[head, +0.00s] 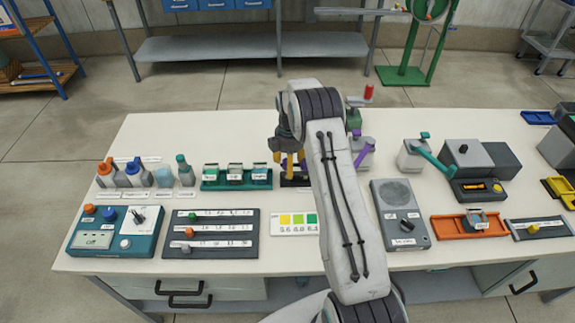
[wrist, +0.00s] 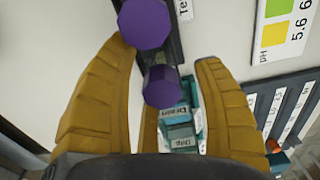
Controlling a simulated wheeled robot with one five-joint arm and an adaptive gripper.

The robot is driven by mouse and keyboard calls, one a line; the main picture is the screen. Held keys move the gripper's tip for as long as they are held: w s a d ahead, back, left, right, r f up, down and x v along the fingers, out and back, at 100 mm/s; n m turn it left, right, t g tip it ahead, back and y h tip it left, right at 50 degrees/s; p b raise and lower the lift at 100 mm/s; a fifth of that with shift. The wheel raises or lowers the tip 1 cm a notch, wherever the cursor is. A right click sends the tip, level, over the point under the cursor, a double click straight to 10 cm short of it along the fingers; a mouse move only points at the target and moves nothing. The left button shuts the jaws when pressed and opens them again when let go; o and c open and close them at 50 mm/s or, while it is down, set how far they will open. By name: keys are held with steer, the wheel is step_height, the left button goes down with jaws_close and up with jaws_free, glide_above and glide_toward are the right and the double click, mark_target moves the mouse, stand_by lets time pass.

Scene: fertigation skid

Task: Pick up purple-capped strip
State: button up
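In the wrist view two purple caps show: a larger one (wrist: 143,24) at the top and a smaller one (wrist: 161,87) near the middle. They stand over a dark holder (wrist: 176,42); the strip bodies under them are hidden. My gripper (wrist: 164,58) is open, its yellow fingers spread to either side of the smaller cap. A gap shows between that cap and the right finger; contact on the left side is unclear. In the head view my gripper (head: 290,163) is low over the dark holder (head: 296,183), and my arm hides much of that spot.
A teal rack (head: 237,184) with several labelled blocks stands left of the holder. A pH colour card (head: 297,224) lies in front of it. Bottles (head: 186,172) stand further left. A purple-handled item (head: 363,150) and a grey speaker box (head: 400,215) are to the right.

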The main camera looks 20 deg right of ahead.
steer(key=c, duration=0.9)
steer(key=shift+r, duration=0.1)
step_height(320, 180, up, 11)
steer(key=shift+r, duration=0.2)
stand_by(0.3)
steer(key=shift+a+r+p, duration=0.1)
steer(key=shift+r+p, duration=0.25)
steer(key=shift+p, duration=0.25)
steer(key=shift+s+a+p, duration=0.15)
steer(key=shift+p, duration=0.2)
